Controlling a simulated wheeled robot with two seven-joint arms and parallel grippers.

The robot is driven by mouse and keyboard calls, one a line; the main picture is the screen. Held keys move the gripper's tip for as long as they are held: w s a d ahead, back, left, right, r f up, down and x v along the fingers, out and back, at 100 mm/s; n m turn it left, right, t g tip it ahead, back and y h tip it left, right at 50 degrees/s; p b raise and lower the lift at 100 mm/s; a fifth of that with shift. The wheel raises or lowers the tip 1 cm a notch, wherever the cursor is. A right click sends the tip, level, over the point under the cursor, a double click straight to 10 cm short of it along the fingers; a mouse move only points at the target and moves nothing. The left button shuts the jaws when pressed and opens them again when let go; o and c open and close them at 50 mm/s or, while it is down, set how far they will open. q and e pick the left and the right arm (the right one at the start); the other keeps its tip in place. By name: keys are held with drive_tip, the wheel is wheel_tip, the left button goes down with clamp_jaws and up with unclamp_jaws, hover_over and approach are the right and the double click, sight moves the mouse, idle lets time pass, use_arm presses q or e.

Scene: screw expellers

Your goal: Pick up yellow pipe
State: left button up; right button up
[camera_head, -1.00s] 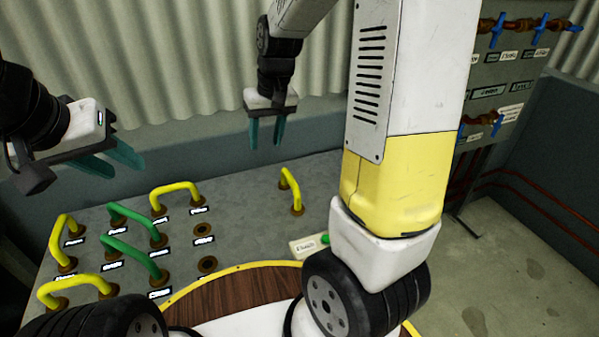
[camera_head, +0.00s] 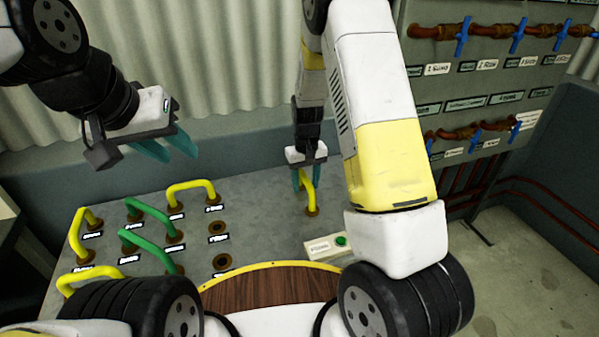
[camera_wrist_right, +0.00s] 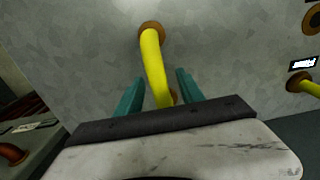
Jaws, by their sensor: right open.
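A yellow pipe (camera_head: 310,196) stands on the grey panel (camera_head: 262,212), apart from the other pipes. My right gripper (camera_head: 308,178) is open above it, with its teal fingers on either side of the pipe. In the right wrist view the yellow pipe (camera_wrist_right: 153,62) runs between the open fingers of my right gripper (camera_wrist_right: 158,88); its near end is partly hidden by the gripper body. I cannot tell whether the fingers touch it. My left gripper (camera_head: 170,148) is open and empty, raised at the left above the panel.
Several other yellow pipes (camera_head: 190,186) and green pipes (camera_head: 150,212) stand on the left of the panel, beside empty round sockets (camera_head: 218,228). A box with a green button (camera_head: 341,241) sits right of centre. A wall board with blue valves (camera_head: 463,36) stands at the right.

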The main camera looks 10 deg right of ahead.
drive_tip(key=shift+f, duration=0.75)
drive_tip(key=shift+f, duration=0.25)
drive_tip(key=shift+c, duration=0.3)
clamp_jaws()
